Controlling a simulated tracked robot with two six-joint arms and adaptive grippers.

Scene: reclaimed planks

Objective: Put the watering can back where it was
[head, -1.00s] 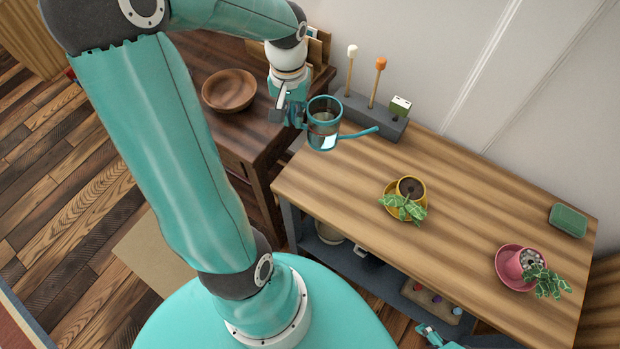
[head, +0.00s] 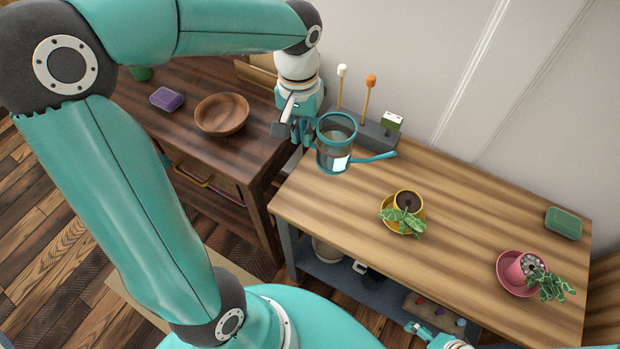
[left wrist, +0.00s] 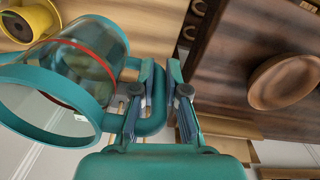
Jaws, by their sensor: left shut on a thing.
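The watering can (head: 337,152) has a clear body, teal rims and a long teal spout pointing right. My left gripper (head: 303,128) is shut on its teal handle, at the can's left side. In the left wrist view the fingers (left wrist: 163,85) close around the handle loop, and the can (left wrist: 88,62) shows a red line on its body. The can is over the left end of the light wooden bench (head: 330,205); whether it touches the top I cannot tell. My right gripper (head: 420,330) shows only partly at the bottom edge.
A grey holder (head: 375,134) with upright tools stands behind the can. A yellow potted plant (head: 408,203), a pink potted plant (head: 525,268) and a green box (head: 563,223) are on the bench. A wooden bowl (head: 222,114) and a purple block (head: 167,99) lie on the dark table (head: 200,145).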

